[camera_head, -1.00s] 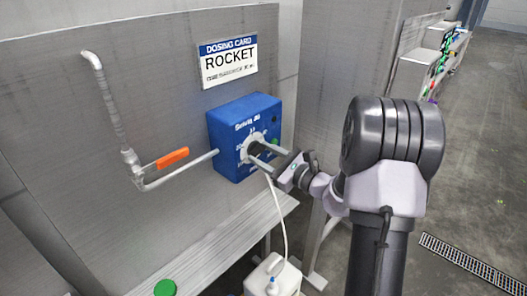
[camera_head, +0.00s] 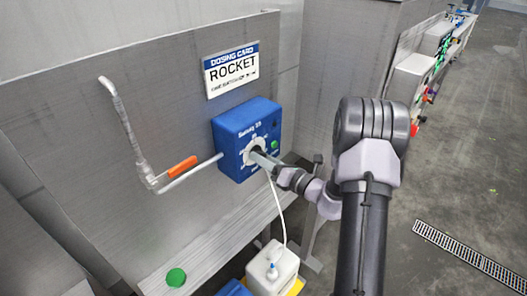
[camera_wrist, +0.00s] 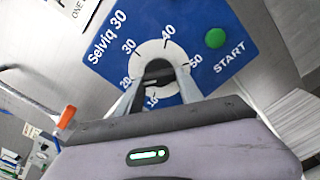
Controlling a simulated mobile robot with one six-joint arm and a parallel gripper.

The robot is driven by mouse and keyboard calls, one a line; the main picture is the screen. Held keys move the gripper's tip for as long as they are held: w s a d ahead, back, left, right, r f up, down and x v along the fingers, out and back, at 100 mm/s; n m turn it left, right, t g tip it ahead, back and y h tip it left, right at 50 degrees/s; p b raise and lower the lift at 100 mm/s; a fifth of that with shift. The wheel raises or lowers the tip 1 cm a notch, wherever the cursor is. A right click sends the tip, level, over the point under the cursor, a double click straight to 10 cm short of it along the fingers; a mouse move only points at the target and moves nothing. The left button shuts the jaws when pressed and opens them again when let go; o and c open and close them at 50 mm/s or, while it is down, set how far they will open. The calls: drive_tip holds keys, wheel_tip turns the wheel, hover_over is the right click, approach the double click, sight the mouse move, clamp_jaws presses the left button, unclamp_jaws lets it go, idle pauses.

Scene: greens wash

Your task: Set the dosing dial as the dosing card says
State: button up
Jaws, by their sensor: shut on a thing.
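The blue dosing box (camera_head: 232,128) hangs on the grey wall panel, with a white dial face and a dark knob. In the wrist view the box (camera_wrist: 185,22) reads "Selviq 30", with 10, 20, 30, 40 and 50 around the dial (camera_wrist: 146,53) and a green START button (camera_wrist: 215,38). My gripper (camera_wrist: 158,82) is shut on the dark knob (camera_wrist: 158,68), one finger on each side. The knob's pointer direction cannot be told. In the head view my gripper (camera_head: 262,158) hides part of the dial. The dosing card (camera_head: 231,69) above reads ROCKET; its smaller line is unreadable.
A pipe with an orange-handled valve (camera_head: 182,167) runs left of the box. A bench (camera_head: 215,250) with a green round thing (camera_head: 176,277) lies below. A white canister (camera_head: 270,268) with a hose stands beneath the box. Open floor lies to the right.

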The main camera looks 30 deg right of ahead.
drive_tip(key=m+p, duration=0.2)
drive_tip(key=m, duration=0.1)
drive_tip(key=m+p, duration=0.3)
drive_tip(key=m, duration=0.1)
drive_tip(key=m+p, duration=0.3)
drive_tip(key=shift+a+r, duration=0.1)
drive_tip(key=shift+r, duration=0.15)
drive_tip(key=shift+s+m+p, duration=0.1)
drive_tip(key=shift+m+p, duration=0.2)
drive_tip(key=shift+m, duration=0.2)
drive_tip(key=o, duration=1.4)
drive_tip(key=v, duration=1.7)
drive_tip(key=shift+s+b, duration=0.2)
drive_tip(key=shift+b, duration=0.15)
